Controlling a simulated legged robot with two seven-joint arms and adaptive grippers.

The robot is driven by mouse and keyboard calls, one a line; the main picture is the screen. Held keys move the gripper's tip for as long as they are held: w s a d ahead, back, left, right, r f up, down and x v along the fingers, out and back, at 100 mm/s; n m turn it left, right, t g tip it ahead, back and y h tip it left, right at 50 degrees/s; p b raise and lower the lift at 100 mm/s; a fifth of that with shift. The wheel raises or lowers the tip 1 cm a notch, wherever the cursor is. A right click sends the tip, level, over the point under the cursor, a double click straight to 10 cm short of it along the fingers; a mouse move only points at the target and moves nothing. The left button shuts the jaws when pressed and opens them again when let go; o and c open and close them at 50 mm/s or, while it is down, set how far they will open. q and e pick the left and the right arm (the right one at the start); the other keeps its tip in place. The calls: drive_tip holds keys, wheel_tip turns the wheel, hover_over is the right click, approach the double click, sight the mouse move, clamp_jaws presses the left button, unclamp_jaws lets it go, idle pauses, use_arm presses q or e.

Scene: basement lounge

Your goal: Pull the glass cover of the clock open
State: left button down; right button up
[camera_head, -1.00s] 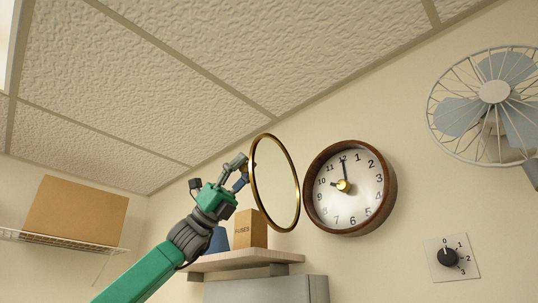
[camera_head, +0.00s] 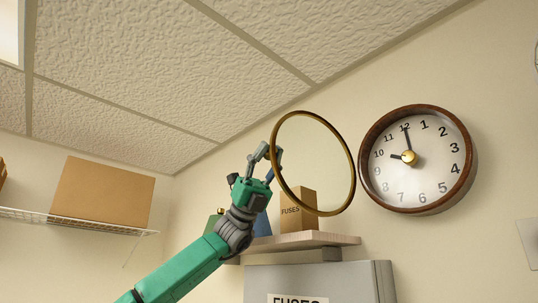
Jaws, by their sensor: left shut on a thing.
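The round wall clock (camera_head: 417,160) has a brown wooden case and a white dial, its face uncovered. Its glass cover (camera_head: 353,170), a clear disc in a brass ring, stands swung out to the left of the case. The cover's right edge lies close to the clock's left side; the hinge cannot be made out. My left gripper (camera_head: 268,160) is at the cover's left edge, shut on the brass rim. My right gripper is not in view.
Below the cover, a wooden shelf (camera_head: 330,239) holds a fuses box (camera_head: 298,212), partly seen through the glass, and a blue object. A grey cabinet (camera_head: 350,280) is underneath. A wire shelf (camera_head: 80,222) with a cardboard box (camera_head: 102,193) is at left.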

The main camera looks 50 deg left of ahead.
use_arm(q)
drive_tip(key=c, duration=1.3)
unclamp_jaws()
drive_tip(key=shift+d+t, duration=0.15)
drive_tip(key=shift+t, duration=0.15)
drive_tip(key=shift+w+d, duration=0.1)
drive_tip(key=shift+w, duration=0.1)
drive_tip(key=shift+s+a+f, duration=0.15)
drive_tip(key=shift+a+f, duration=0.1)
drive_tip(key=shift+a, duration=0.15)
drive_tip(key=v, duration=1.1)
drive_tip(key=shift+w+f, duration=0.2)
drive_tip(key=shift+w, duration=0.1)
drive_tip(key=shift+d, duration=0.1)
